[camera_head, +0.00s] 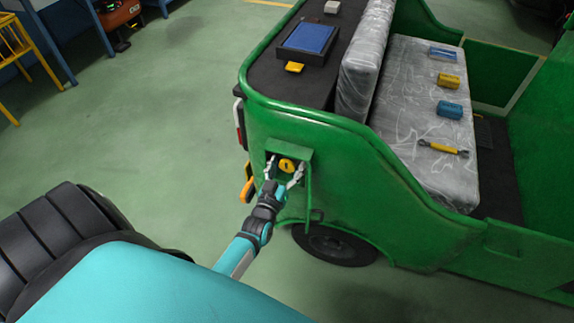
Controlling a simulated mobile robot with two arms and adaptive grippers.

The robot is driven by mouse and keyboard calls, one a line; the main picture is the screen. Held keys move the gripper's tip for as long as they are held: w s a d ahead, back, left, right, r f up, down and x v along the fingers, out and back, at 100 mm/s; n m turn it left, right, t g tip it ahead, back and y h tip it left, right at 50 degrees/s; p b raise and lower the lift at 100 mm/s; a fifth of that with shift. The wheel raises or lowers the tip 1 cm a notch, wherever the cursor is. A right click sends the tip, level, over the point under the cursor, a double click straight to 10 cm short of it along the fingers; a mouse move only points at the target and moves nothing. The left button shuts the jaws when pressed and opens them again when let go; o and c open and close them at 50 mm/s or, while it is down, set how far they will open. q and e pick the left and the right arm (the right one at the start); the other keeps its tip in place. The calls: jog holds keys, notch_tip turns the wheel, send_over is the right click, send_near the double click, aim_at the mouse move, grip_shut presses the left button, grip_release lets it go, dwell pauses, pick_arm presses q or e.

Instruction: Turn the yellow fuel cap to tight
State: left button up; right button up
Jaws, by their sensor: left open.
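The yellow fuel cap (287,165) sits in a small recess on the rear side of the green rickshaw (400,222). The fuel door (309,186) hangs open beside the recess. My left gripper (284,170) is open, with one finger on each side of the cap. I cannot tell whether the fingers touch it. The marks on the cap are too small to read. My right gripper is not in view.
A wrench with a yellow handle (442,148), blue and yellow packs lie on the plastic-covered seat (415,100). A blue tray (309,39) and a yellow item (294,67) rest on the rear deck.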

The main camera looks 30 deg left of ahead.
pick_arm(q)
jog(key=v, duration=1.2)
